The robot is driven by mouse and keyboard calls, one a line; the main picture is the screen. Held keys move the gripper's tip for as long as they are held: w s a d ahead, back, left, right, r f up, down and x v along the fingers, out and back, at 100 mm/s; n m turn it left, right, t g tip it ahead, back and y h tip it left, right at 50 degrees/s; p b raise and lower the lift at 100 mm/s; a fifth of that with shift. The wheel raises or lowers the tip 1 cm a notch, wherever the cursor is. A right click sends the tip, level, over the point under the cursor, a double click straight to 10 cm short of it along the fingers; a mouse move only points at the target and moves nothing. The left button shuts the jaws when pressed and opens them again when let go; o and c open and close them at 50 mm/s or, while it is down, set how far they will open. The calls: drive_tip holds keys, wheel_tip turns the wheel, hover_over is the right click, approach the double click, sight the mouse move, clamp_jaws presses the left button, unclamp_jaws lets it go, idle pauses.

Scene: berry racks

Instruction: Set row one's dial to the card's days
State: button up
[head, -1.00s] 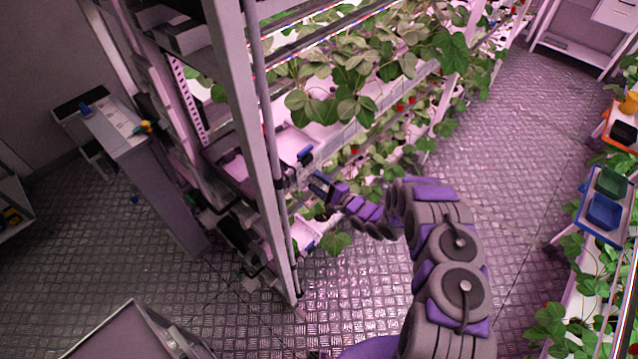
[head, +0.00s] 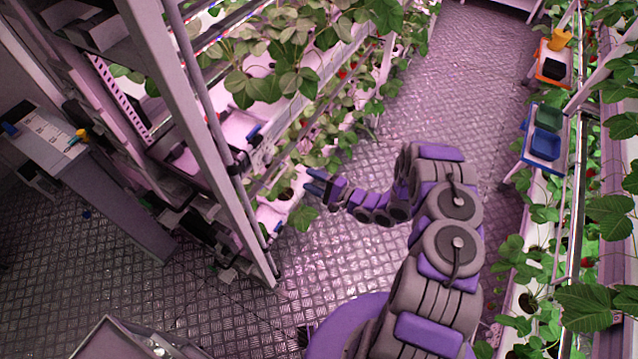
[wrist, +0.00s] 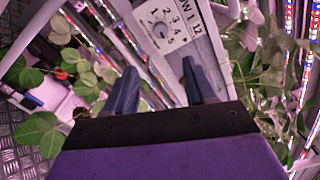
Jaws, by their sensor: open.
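The dial (wrist: 160,31) is a small round knob on a white plate (wrist: 185,45) in the wrist view. Numbers ring it, several of them legible, and part of a "ROW 1" label shows at the plate's top edge. Which number the dial points to is too small to tell. My gripper (wrist: 158,82) is open and empty, its two blue fingers pointing toward the plate, with the dial beyond them and apart. In the head view my gripper (head: 316,183) is beside the left rack's lower level. I cannot make out the card with the days.
The left rack's upright post (head: 205,140) stands left of my arm. Strawberry leaves (head: 300,218) hang near my gripper. The aisle floor (head: 470,90) is clear.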

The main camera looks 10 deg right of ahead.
drive_tip(key=shift+v, duration=1.2)
drive_tip(key=shift+f, duration=0.1)
drive_tip(key=n+b, duration=1.4)
drive_tip(key=n, duration=0.1)
approach(270, 161)
drive_tip(key=x, duration=0.6)
drive_tip(key=shift+w+a, duration=0.15)
drive_tip(key=shift+a, duration=0.25)
drive_tip(key=shift+b+x, duration=0.3)
drive_tip(key=shift+x, duration=0.5)
